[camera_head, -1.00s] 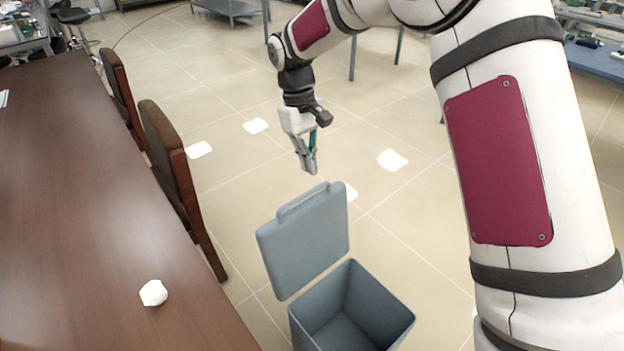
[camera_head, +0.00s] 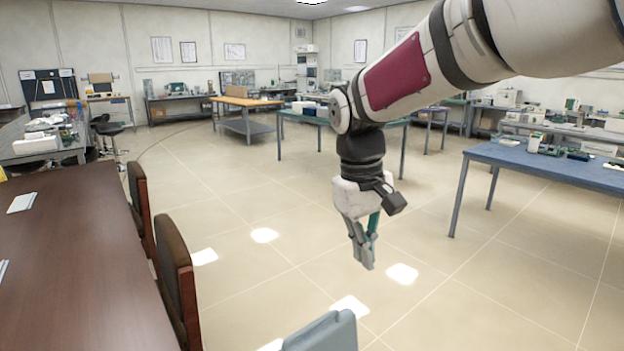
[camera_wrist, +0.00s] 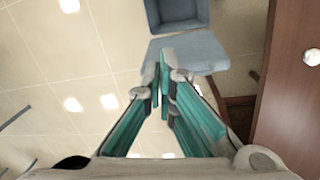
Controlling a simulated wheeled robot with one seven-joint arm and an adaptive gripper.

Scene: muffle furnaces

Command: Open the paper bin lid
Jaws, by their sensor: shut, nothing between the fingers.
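In the wrist view the lid (camera_wrist: 203,52) stands raised from the bin (camera_wrist: 178,12), whose opening is uncovered; the bin is partly cut off by the frame. My gripper (camera_head: 367,262) is shut and empty, pointing down above the floor. It is apart from the lid, up and to the right of it in the head view. In the wrist view the fingertips (camera_wrist: 164,62) overlap the lid in the picture.
A dark wooden table (camera_head: 75,260) stands at the left with brown chairs (camera_head: 178,285) along it. A crumpled white piece (camera_wrist: 312,57) lies on the table. A blue workbench (camera_head: 540,165) stands at the right. The tiled floor (camera_head: 480,290) between is clear.

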